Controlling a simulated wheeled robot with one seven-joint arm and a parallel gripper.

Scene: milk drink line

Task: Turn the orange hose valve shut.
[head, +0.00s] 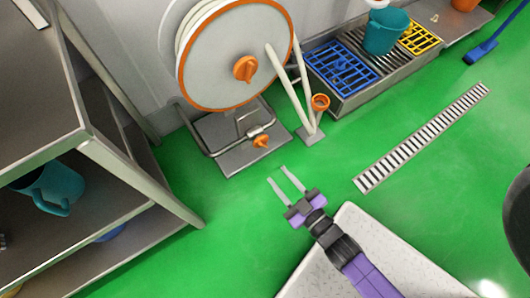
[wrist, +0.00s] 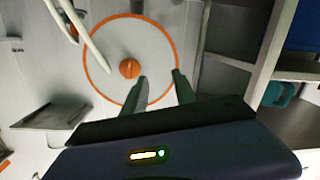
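The orange hose valve (head: 262,140) is a small knob on a metal pipe at the foot of the hose reel in the head view. My gripper (head: 277,175) is open and empty, its two fingers apart and pointing toward the reel. It shows a little below and right of the valve, with a gap between them. In the wrist view my gripper's fingers (wrist: 160,75) show in front of the white reel disc (wrist: 108,50) with its orange rim and orange hub (wrist: 129,68). I cannot make out the valve in the wrist view.
The hose reel (head: 215,62) stands against the wall, with white bars and an orange ring (head: 320,102) at its right. A metal shelf unit (head: 140,175) with a teal jug (head: 52,188) is at left. Green floor around the drain (head: 420,138) is clear.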

